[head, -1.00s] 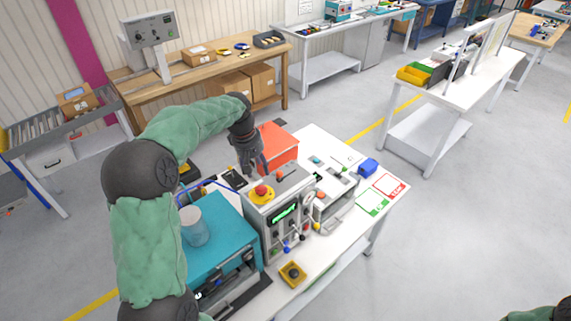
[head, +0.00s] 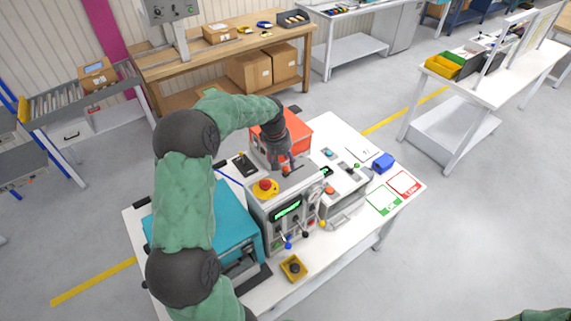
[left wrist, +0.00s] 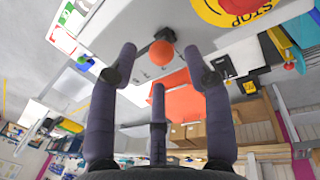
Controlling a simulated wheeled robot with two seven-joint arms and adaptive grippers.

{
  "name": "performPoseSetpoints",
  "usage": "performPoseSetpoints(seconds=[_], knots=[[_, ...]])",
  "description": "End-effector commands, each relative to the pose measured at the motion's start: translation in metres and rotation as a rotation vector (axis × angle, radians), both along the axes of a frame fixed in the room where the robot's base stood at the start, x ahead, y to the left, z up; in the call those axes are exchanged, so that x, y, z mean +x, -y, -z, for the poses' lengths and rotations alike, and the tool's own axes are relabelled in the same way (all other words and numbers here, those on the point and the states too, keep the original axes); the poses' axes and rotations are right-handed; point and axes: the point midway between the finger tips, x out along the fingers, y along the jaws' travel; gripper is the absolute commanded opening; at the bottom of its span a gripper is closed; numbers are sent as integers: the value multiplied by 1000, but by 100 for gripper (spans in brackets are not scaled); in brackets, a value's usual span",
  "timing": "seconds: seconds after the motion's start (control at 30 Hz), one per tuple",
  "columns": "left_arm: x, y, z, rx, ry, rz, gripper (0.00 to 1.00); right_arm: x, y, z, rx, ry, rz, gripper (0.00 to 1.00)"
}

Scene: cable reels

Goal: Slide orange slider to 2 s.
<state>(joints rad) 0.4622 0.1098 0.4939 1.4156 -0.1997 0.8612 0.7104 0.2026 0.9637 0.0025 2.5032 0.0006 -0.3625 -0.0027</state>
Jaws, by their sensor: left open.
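The orange slider knob (left wrist: 161,53) is a round ball on a dark stem, set in the grey top panel of the control box. In the head view the orange knob (head: 286,172) shows only as a small spot beside my fingers. My left gripper (head: 283,164) is low over the box top. In the left wrist view its dark fingers (left wrist: 160,70) are spread, with the knob in the gap between the two outer tips; contact cannot be told. The scale marks are not readable. My right gripper is out of view.
A red stop button on a yellow disc (head: 265,187) sits left of the knob. A red-orange box (head: 297,130) stands behind. A teal machine (head: 232,222) is at left, and a grey device (head: 345,190) with buttons is at right.

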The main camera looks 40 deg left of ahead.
Motion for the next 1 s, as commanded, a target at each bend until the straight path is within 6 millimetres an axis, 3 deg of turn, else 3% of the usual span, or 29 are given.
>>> performPoseSetpoints(seconds=[0.2,0.57,0.77,1.0], knots=[[4,1,21,1,0,-1,50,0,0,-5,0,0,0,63],[5,2,27,1,0,0,50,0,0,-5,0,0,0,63],[4,2,27,1,0,0,0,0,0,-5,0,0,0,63],[7,3,27,1,0,0,0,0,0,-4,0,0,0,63]])
